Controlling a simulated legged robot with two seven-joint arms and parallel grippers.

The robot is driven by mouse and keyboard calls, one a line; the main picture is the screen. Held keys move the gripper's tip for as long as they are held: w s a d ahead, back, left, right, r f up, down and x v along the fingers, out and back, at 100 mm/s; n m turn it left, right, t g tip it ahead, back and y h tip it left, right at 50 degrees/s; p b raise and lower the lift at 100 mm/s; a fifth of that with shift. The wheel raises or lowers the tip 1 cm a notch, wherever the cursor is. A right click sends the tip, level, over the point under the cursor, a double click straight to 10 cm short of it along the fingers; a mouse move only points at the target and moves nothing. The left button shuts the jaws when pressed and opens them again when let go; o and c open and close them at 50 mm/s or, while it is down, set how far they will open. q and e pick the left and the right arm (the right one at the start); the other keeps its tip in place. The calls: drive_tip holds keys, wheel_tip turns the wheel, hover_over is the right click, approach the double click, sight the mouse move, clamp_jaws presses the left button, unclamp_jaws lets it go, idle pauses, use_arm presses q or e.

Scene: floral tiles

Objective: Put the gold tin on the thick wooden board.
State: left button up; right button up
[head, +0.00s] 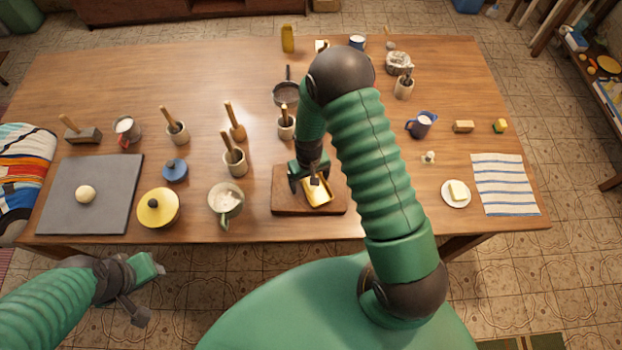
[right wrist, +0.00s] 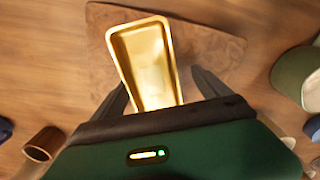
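The gold tin (head: 318,194) is an open, loaf-shaped pan. It appears to rest on the thick wooden board (head: 284,203) near the table's front edge. In the right wrist view the tin (right wrist: 150,60) lies slightly askew over the board (right wrist: 215,55). My right gripper (right wrist: 160,80) is open, with its dark fingers spread on either side of the tin's near end. A gap shows on the right side; I cannot tell whether the left finger touches. In the head view my right gripper (head: 308,180) is above the board. My left gripper (head: 155,292) is open and empty, in front of the table.
Left of the board stand a cup with a green handle (head: 226,200), a yellow lidded pot (head: 158,208) and a crock with a wooden tool (head: 235,163). A crock (head: 286,128) is behind. At right are a butter plate (head: 456,194) and striped cloth (head: 505,184).

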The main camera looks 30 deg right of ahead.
drive_tip(key=shift+a+r, duration=0.35)
drive_tip(key=shift+a, duration=0.5)
wheel_tip(320, 180, up, 6)
drive_tip(key=d, duration=0.3)
wheel_tip(320, 180, up, 6)
drive_tip(key=b, duration=0.1)
hover_over(307, 189)
use_arm(q)
drive_tip(key=shift+s+a+f, duration=0.15)
drive_tip(key=shift+a+f, duration=0.4)
use_arm(e)
drive_tip(key=s+a+r+n+t, duration=0.1)
drive_tip(key=s+a+r+t, duration=0.1)
drive_tip(key=s+a+r, duration=0.4)
drive_tip(key=s+r, duration=0.1)
drive_tip(key=s, duration=0.2)
drive_tip(key=shift+a+r+n+t, duration=0.25)
drive_tip(key=shift+r+n+t, duration=0.05)
drive_tip(key=shift+r+n, duration=0.1)
use_arm(q)
drive_tip(key=shift+d, duration=0.2)
use_arm(e)
drive_tip(key=shift+w+d, duration=0.1)
drive_tip(key=shift+d, duration=0.05)
